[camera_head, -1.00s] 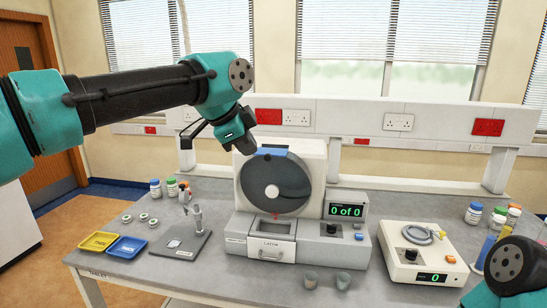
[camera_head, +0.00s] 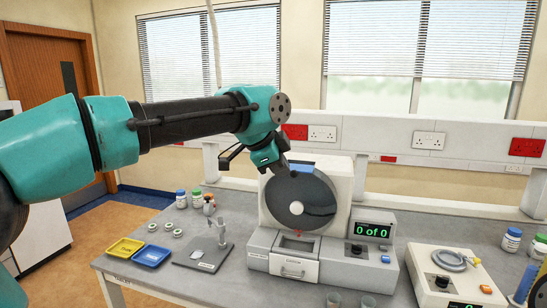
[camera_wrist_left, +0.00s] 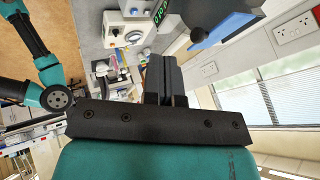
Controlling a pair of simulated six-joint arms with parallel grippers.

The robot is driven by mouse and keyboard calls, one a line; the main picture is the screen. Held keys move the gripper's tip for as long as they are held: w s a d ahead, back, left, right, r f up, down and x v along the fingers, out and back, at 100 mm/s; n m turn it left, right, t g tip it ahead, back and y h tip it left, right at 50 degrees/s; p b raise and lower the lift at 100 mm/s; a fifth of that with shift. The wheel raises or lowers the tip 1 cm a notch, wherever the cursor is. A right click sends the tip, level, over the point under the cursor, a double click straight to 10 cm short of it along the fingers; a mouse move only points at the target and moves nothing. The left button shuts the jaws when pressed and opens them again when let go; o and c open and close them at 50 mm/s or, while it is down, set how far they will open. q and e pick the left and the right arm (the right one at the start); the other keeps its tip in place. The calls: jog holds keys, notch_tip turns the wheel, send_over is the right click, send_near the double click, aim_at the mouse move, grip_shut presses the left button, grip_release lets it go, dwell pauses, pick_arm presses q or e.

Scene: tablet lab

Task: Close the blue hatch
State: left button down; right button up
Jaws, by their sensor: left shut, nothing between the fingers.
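The blue hatch (camera_head: 301,166) is a small blue panel at the top of the dark round drum (camera_head: 299,201) on the white machine. Its left part is hidden behind my left gripper. It also shows as a blue panel in the left wrist view (camera_wrist_left: 214,31). I cannot tell how far it stands open. My left gripper (camera_head: 281,169) is at the upper left of the drum, close beside the hatch; contact cannot be told. In the left wrist view its fingers (camera_wrist_left: 163,66) are together and empty. My right gripper is not seen.
The machine's display (camera_head: 373,231) reads "0 of 0". A yellow tray (camera_head: 125,247), a blue tray (camera_head: 151,256) and a metal stand (camera_head: 205,255) are at its left. A white scale-like device (camera_head: 455,275) is at the right.

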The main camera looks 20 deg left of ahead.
aim_at(296, 169)
pick_arm(q)
jog(key=w+f, duration=0.3)
jog(key=w, duration=0.3)
jog(key=shift+d+f, duration=0.25)
jog(key=shift+d, duration=0.15)
jog(key=shift+w, duration=0.1)
